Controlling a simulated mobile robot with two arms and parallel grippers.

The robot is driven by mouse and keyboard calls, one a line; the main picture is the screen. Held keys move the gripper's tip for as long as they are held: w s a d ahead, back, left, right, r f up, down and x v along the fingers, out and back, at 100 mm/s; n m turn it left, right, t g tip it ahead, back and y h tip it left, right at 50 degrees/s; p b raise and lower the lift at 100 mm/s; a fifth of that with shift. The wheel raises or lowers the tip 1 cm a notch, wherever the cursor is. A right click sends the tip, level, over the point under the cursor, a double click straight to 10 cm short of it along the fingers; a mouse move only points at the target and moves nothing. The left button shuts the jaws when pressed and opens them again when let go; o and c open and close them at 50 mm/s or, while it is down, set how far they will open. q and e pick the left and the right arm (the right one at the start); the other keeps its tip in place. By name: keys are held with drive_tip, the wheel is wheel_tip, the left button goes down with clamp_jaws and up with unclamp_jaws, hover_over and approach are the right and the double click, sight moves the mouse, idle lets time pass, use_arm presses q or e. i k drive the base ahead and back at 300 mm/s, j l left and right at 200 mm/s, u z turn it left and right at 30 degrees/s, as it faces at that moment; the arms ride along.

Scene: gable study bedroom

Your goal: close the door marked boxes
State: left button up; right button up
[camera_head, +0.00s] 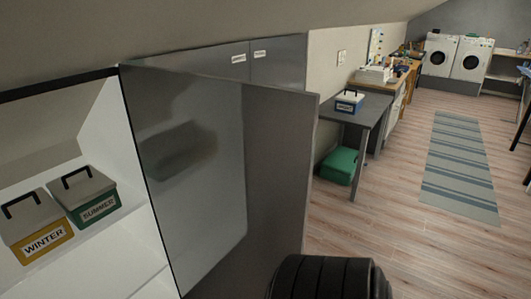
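A grey cabinet door (215,175) stands swung open in the middle of the head view. No label shows on the face turned to me, so I cannot read whether it is marked boxes. To its left is the open white cabinet interior (137,245). On its shelf stand a yellow box labelled WINTER (46,243) and a green box labelled SUMMER (98,206), both with grey lids and black handles. Neither gripper is in view. A black ribbed rounded part, probably my arm, shows at the bottom, in front of the door's lower right.
More grey doors (280,75) with small unreadable labels stand behind the open door. The wooden floor and striped rug (458,165) at right are clear.

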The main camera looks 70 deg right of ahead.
sight(228, 164)
drive_tip(key=k+l, duration=0.25)
drive_tip(key=l, duration=0.2)
drive_tip(key=k+l, duration=0.25)
drive_tip(key=l, duration=0.15)
drive_tip(key=k+l, duration=0.25)
drive_tip(key=l, duration=0.2)
drive_tip(key=k+l, duration=0.25)
drive_tip(key=l, duration=0.2)
